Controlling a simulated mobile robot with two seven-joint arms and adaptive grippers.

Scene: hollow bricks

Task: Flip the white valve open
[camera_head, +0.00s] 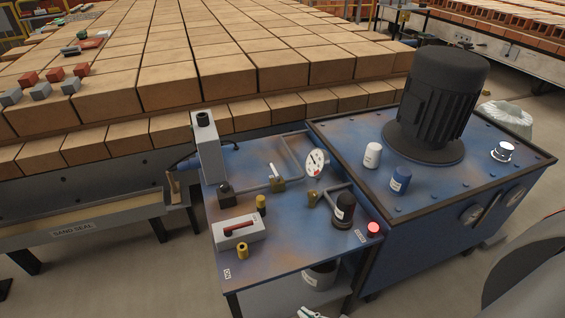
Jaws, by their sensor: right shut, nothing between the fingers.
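The white valve (272,171) is a small white handle on a brass fitting, set in the pipe on the blue bench top. The handle stands up at a tilt. My right gripper (309,313) seems to show only as a small piece at the bottom edge, mostly cut off. It is shut and empty, well below and in front of the valve, and apart from it. My left gripper is not in view.
The blue bench (290,252) also carries a pressure gauge (316,162), a grey box with a red lever (239,229), a dark canister (344,208) and a red button (374,229). A black motor (441,100) stands right. Bricks (160,90) lie behind.

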